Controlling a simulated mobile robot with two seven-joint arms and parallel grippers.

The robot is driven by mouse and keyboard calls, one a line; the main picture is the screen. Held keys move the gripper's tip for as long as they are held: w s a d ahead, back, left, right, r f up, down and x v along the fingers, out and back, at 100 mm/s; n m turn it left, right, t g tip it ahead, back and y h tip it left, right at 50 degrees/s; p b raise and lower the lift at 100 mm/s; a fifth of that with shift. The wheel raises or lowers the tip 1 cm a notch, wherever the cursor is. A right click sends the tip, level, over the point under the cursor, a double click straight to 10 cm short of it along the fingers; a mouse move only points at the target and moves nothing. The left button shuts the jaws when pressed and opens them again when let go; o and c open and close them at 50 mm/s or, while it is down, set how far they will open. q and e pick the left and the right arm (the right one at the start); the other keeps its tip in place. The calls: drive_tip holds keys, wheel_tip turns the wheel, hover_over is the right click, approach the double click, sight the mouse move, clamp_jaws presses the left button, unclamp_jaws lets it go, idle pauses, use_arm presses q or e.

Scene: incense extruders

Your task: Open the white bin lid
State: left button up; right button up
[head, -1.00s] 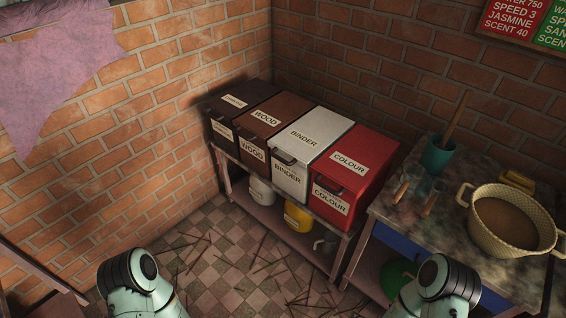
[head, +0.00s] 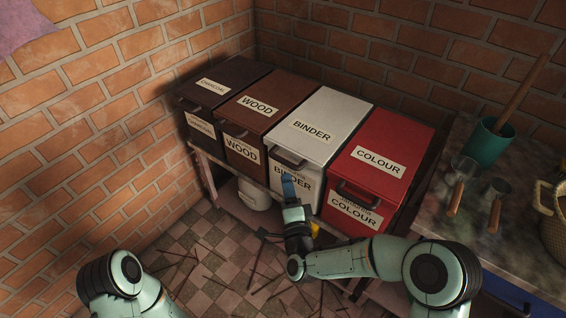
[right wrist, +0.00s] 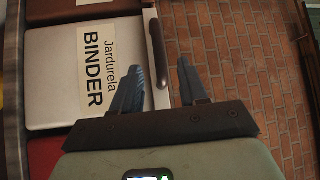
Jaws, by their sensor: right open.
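The white bin (head: 304,130), labelled BINDER, stands in a row of bins with its lid shut. A dark handle (head: 287,157) sits at the lid's front edge. My right gripper (head: 289,180) is in front of the bin, just below this handle, fingers pointing toward it. In the right wrist view the white bin's front (right wrist: 62,75) and the handle (right wrist: 156,40) show. The gripper (right wrist: 161,68) is open and empty there, and the handle lies just beyond the gap between its fingertips. Whether they touch cannot be told. My left gripper is out of view.
The red COLOUR bin (head: 378,160) stands close on the right, the brown WOOD bin (head: 252,110) and dark CHARCOAL bin (head: 222,85) on the left. A worktop with a teal pot (head: 490,143) and small scoops lies at right. Sticks litter the tiled floor.

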sight(283, 160)
drive_tip(key=x, duration=0.8)
drive_tip(key=shift+w, duration=0.4)
clamp_jaws()
